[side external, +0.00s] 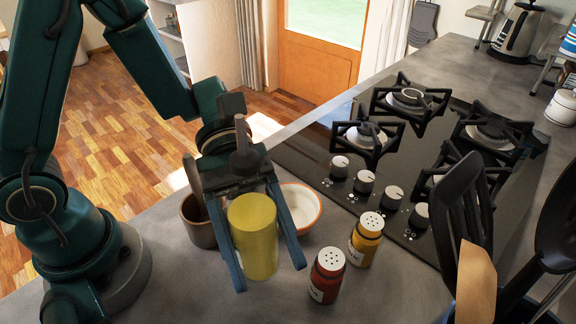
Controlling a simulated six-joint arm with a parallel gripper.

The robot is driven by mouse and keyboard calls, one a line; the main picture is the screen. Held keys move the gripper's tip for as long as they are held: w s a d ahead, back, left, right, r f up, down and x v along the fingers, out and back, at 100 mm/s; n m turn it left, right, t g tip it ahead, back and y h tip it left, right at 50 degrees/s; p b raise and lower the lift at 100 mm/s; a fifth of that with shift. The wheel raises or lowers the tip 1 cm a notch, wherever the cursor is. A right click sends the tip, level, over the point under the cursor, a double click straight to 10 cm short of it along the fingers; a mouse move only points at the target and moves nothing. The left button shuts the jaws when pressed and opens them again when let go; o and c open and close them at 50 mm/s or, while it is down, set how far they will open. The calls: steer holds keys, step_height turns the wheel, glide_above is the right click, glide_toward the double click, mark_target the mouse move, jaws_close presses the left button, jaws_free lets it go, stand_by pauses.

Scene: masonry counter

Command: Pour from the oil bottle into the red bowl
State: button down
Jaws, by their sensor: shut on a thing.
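My gripper (269,278) is shut on a yellow cylinder (253,240), with one blue finger on each side of it. I take it for the oil bottle, though no neck or spout shows. It looks close to upright, and I cannot tell whether its base touches the counter. A bowl (304,202) with a white inside and an orange-red rim stands just behind and to the right of it. The gripper and the cylinder hide the bowl's left part. No liquid is seen flowing.
A brown cup (199,228) stands left of the gripper, partly hidden. A red shaker (326,278) and a yellow shaker (366,240) stand to the right. A black gas hob (330,140) lies behind them. Dark utensils (470,200) rise at the right front.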

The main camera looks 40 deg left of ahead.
step_height(320, 180, up, 2)
steer(key=shift+w+r, duration=0.1)
steer(key=shift+r, duration=0.1)
steer(key=w+a+n+t, duration=0.2)
steer(key=w+a+t, duration=0.15)
steer(key=w, duration=0.45)
steer(key=w+a+n+t, duration=0.2)
steer(key=w+a+n, duration=0.1)
steer(key=w+a, duration=0.3)
steer(key=w+a+f+n+t, duration=0.1)
steer(key=w+a+n+t, duration=0.1)
steer(key=a, duration=0.4)
steer(key=w+a+f+n+t, duration=0.1)
steer(key=w+a+n+t, duration=0.1)
steer(key=w+a, duration=0.3)
steer(key=shift+a+f+t, duration=0.4)
steer(key=shift+a+t, duration=0.05)
steer(key=shift+a, duration=0.6)
steer(key=shift+f, duration=0.1)
